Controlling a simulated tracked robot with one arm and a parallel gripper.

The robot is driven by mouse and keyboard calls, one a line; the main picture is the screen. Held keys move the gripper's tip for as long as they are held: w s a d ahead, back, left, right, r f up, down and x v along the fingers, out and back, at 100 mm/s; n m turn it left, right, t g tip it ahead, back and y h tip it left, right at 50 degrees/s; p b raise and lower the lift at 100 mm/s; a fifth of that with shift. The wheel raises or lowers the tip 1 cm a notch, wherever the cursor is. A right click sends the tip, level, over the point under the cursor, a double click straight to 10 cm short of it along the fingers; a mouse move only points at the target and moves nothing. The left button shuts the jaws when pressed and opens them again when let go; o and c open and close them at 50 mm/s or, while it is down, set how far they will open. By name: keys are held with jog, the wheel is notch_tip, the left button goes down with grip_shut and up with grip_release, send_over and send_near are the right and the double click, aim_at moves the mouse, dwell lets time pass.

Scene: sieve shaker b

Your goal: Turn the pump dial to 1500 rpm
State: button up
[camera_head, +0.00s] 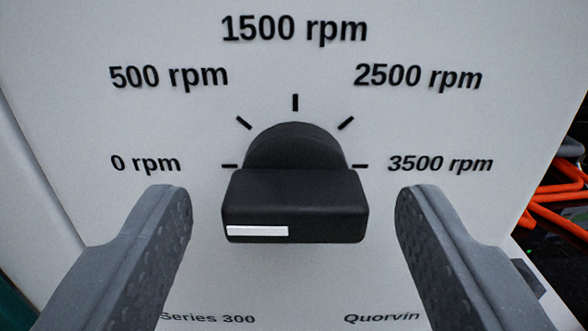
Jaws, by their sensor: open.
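The pump dial (295,200) is a black knob with a wide bar grip that lies level across the picture. A white line on the left half of its front face points left, toward the 0 rpm mark. The 1500 rpm label (295,29) and its tick are straight above the dial. My gripper (294,195) is open, with one grey finger to the left of the bar and one to the right. There is a gap between each finger and the bar's ends, and neither finger touches the dial.
The dial sits on a pale panel (80,125) with labels for 0, 500, 2500 and 3500 rpm around it. Orange cables or tubes (562,190) show beyond the panel's right edge. The panel face around the dial is flat and clear.

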jog(key=shift+w, duration=0.45)
jog(key=c, duration=1)
